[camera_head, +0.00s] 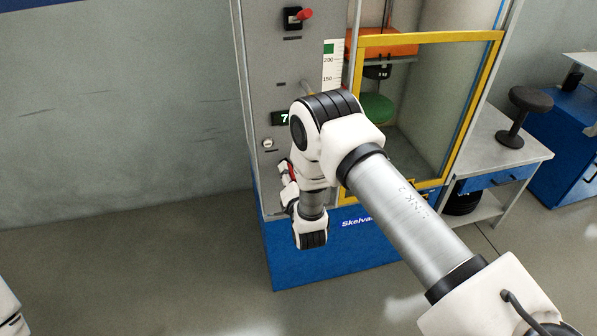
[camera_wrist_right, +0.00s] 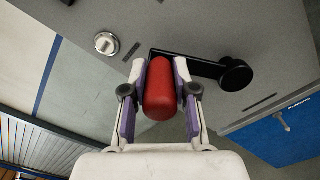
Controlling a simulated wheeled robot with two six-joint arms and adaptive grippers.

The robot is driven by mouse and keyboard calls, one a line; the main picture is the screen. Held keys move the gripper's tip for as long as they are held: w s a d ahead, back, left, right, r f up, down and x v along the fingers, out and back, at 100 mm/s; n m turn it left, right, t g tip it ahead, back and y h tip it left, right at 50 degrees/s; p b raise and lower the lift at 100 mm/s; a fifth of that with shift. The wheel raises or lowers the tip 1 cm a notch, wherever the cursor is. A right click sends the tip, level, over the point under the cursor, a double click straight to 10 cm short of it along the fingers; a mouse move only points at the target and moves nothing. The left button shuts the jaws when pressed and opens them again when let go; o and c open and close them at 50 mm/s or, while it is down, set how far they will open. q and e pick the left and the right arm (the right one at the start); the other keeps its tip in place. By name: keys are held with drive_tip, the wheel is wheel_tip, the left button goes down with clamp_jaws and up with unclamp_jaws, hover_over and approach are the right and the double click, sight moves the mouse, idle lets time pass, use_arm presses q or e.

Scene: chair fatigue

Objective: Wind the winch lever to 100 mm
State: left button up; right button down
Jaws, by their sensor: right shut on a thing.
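The winch lever shows in the right wrist view as a black arm (camera_wrist_right: 195,66) running from a round black hub (camera_wrist_right: 236,74) at right to a red grip (camera_wrist_right: 160,92). My right gripper (camera_wrist_right: 161,72) is shut on the red grip, one finger on each side. In the head view my right gripper (camera_head: 287,178) is at the lower front of the grey machine (camera_head: 265,60), largely covered by my arm. A bit of red shows there. The scale (camera_head: 332,66) shows 200 and 150; its lower part is hidden. The display (camera_head: 281,118) shows a 7, its rest hidden.
A red switch (camera_head: 304,14) sits high on the panel and a round silver knob (camera_head: 268,143) below the display. A yellow-framed guard (camera_head: 430,38) encloses an orange block (camera_head: 388,43) and green pad (camera_head: 376,107). A bench with a black stool (camera_head: 513,138) stands right. The floor at left is clear.

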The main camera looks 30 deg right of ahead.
drive_tip(key=shift+w+a+f+n+b, duration=0.2)
drive_tip(key=shift+a+f+n+b, duration=0.7)
drive_tip(key=shift+n, duration=0.45)
drive_tip(key=shift+w+a+f+n+b, duration=0.2)
drive_tip(key=shift+a+f+n+b, duration=0.65)
drive_tip(key=shift+n, duration=0.5)
drive_tip(key=shift+r, duration=0.1)
drive_tip(key=c, duration=0.9)
unclamp_jaws()
drive_tip(key=v, duration=1.2)
drive_tip(key=shift+a, duration=0.1)
